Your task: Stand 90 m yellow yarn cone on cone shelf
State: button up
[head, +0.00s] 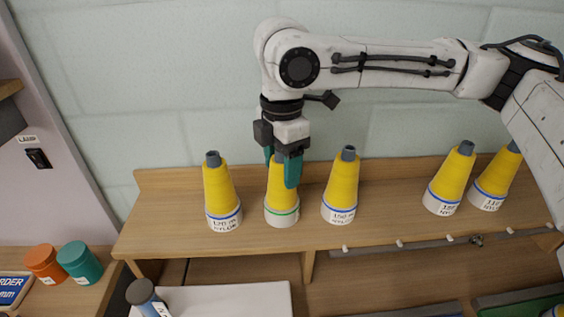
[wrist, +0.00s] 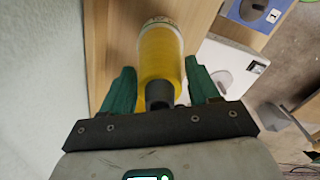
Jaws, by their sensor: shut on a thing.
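A yellow yarn cone with a green band on its white base (head: 281,210) stands upright on the wooden cone shelf (head: 160,232), between two blue-banded cones. Its label text is not readable. My gripper (head: 284,170) comes down from above and is shut on this cone's upper part, with a teal finger on either side. In the wrist view the cone (wrist: 160,55) lies between the two teal fingers (wrist: 161,92), its dark tip nearest the camera. The cone's base looks in contact with the shelf. The fingers hide its top in the head view.
Blue-banded yellow cones stand on the same shelf: one at left (head: 220,195), one at right (head: 342,190), two farther right (head: 450,182) (head: 494,178). Orange (head: 43,263) and teal (head: 78,262) jars sit lower left. A wall is close behind the shelf.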

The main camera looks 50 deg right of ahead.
jog(key=o, duration=0.9)
jog(key=shift+f, duration=0.1)
notch_tip(320, 180, up, 12)
jog(key=shift+r, duration=0.15)
